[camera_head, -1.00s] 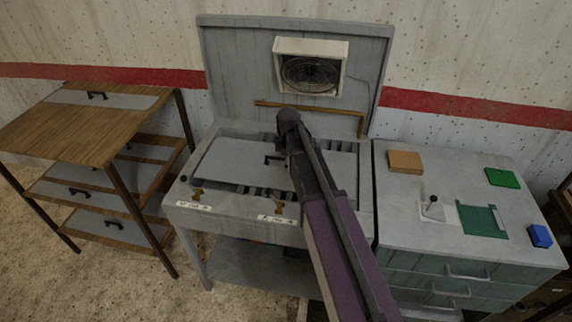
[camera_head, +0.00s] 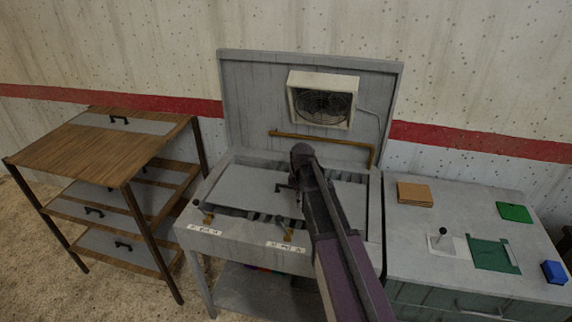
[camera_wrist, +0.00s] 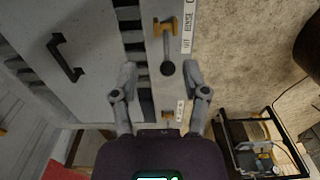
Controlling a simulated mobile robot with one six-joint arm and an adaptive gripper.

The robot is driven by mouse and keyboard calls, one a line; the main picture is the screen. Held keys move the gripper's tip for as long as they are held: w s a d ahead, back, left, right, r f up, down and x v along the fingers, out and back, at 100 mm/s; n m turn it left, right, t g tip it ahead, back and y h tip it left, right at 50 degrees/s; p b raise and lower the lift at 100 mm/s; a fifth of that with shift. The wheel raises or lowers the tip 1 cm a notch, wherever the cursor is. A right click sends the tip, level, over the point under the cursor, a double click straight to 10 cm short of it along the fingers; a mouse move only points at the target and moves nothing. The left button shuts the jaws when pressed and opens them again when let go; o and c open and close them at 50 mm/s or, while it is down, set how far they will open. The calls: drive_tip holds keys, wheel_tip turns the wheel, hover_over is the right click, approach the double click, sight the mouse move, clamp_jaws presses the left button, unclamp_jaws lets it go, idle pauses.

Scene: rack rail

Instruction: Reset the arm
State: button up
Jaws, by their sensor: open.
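My arm (camera_head: 335,235) reaches up over the grey workbench (camera_head: 225,235) in the head view, and its own links hide the gripper there. In the wrist view my gripper (camera_wrist: 161,70) is open, with its fingers apart and nothing held between them. A dark round-ended lever (camera_wrist: 168,68) shows between the fingertips; I cannot tell whether it is touched. A brass bracket (camera_wrist: 167,26) and a white label (camera_wrist: 188,25) lie beyond it. A grey panel with a black handle (camera_wrist: 66,57) is left of the fingers; the panel (camera_head: 245,185) also shows in the head view.
A fan box (camera_head: 322,100) and brass pipe (camera_head: 300,139) are on the bench's upright back. A wooden shelf unit (camera_head: 90,145) stands left. A grey cabinet (camera_head: 415,245) at right carries a brown block (camera_head: 414,193), a green block (camera_head: 515,212), a blue block (camera_head: 554,271) and a small lever (camera_head: 442,233).

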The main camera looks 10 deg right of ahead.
drive_tip(key=s+f+m+b, duration=0.2)
drive_tip(key=s+m, duration=0.4)
drive_tip(key=s, duration=0.3)
drive_tip(key=s+f+m+b, duration=0.3)
drive_tip(key=s+m, duration=0.4)
drive_tip(key=s, duration=0.3)
drive_tip(key=shift+f, duration=0.3)
drive_tip(key=shift+s+a, duration=0.1)
idle(0.4)
